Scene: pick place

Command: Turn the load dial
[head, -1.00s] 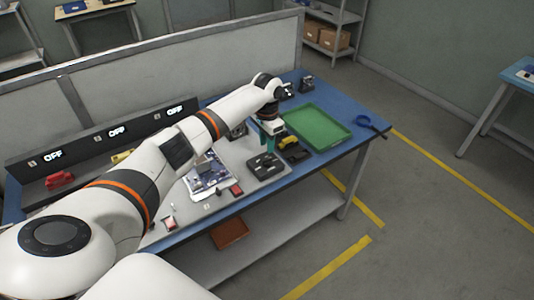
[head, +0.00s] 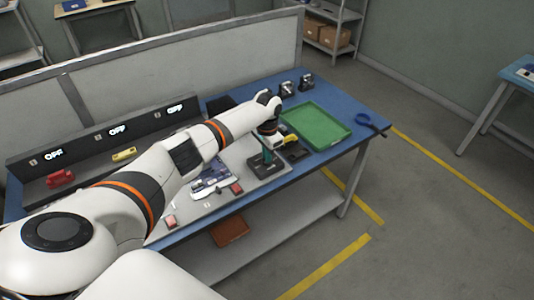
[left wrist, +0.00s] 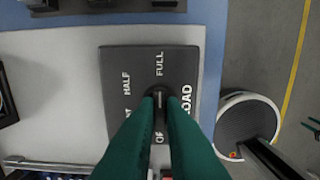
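The load dial's dark plate (left wrist: 120,65) lies on the bench's grey mat, with labels HALF, FULL and LOAD readable in the left wrist view. The head view also shows the plate (head: 262,173). Its round black knob (left wrist: 160,92) is partly hidden by my green fingertips. My left gripper (left wrist: 160,104) points down at the knob, its fingers close together with a narrow gap over the knob's middle. Whether the fingers press on it cannot be told. In the head view my left gripper (head: 267,158) is over the plate. My right gripper is in neither view.
A green tray (head: 318,127) stands right of the dial, with a yellow-handled thing (head: 288,143) between. A blue ring-shaped thing (head: 365,119) is near the bench's right corner. Behind, a dark panel (head: 90,140) has several OFF displays.

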